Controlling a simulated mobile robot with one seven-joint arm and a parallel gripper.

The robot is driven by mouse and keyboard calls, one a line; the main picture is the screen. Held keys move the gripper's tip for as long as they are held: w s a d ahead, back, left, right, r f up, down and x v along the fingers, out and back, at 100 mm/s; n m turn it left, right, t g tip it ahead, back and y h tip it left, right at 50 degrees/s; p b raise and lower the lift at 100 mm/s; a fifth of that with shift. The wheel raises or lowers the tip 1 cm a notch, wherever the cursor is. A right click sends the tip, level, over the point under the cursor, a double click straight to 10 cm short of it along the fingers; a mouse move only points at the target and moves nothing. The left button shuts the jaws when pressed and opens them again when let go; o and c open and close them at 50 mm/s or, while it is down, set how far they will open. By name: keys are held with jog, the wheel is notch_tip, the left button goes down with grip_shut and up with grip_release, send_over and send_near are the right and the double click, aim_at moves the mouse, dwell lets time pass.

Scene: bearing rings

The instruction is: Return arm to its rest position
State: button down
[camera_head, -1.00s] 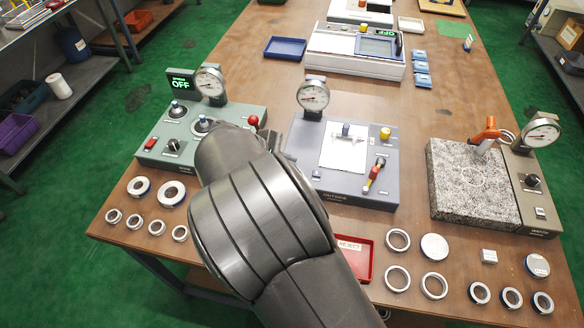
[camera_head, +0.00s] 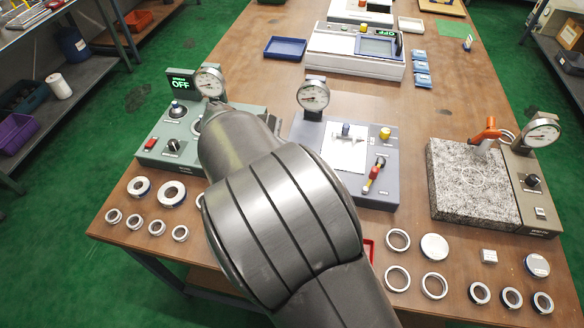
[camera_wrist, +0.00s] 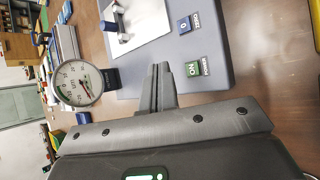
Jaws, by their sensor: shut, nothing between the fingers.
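My arm (camera_head: 280,215) fills the middle of the head view and hides my gripper there. In the wrist view my gripper (camera_wrist: 160,72) is shut and empty, its two fingers together. Its fingertips show in front of a blue-grey gauge station with a white plate (camera_wrist: 145,20) and two labelled buttons. A round dial gauge (camera_wrist: 77,85) stands to the left of the fingers in that view. I cannot tell whether the fingers touch the station; they look apart from it.
The green station (camera_head: 150,150), the blue-grey middle station (camera_head: 375,190) and the granite block (camera_head: 465,190) stand across the table. Several rings (camera_head: 398,239) lie along the front edge. A red tray (camera_head: 369,250) is mostly hidden by my arm. Bare tabletop (camera_head: 250,55) lies behind the green station.

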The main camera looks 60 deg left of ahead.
dwell(0.8)
jog(key=w+d+r+m+g, duration=0.1)
jog(key=w+d+r+m, duration=0.2)
jog(key=w+d, duration=0.35)
jog(key=w+d+r+m+g+h, duration=0.1)
jog(key=w+d+r+m+g, duration=0.1)
jog(key=w+d+r, duration=0.35)
jog(key=w+d+r+m+g, duration=0.1)
jog(key=w+d+r+m, duration=0.15)
jog(key=w+d, duration=0.5)
jog(key=w+d+r+m+g, duration=0.1)
jog(key=d+r+m, duration=0.1)
jog(key=d, duration=0.5)
jog(key=w+d+r+m, duration=0.1)
jog(key=d+m, duration=0.1)
jog(key=d, duration=0.4)
jog(key=s+d+r+m+y, duration=0.1)
jog(key=s+d+r+m, duration=0.15)
jog(key=d, duration=0.65)
jog(key=s+d+r+m+y, duration=0.15)
jog(key=d+m, duration=0.25)
jog(key=d, duration=0.5)
jog(key=s+d+m+t, duration=0.1)
jog(key=s+d+m, duration=0.6)
jog(key=s+d, duration=0.3)
jog(key=shift+d+f+t, duration=0.3)
jog(key=shift+d+f, duration=0.05)
jog(key=shift+d, duration=0.65)
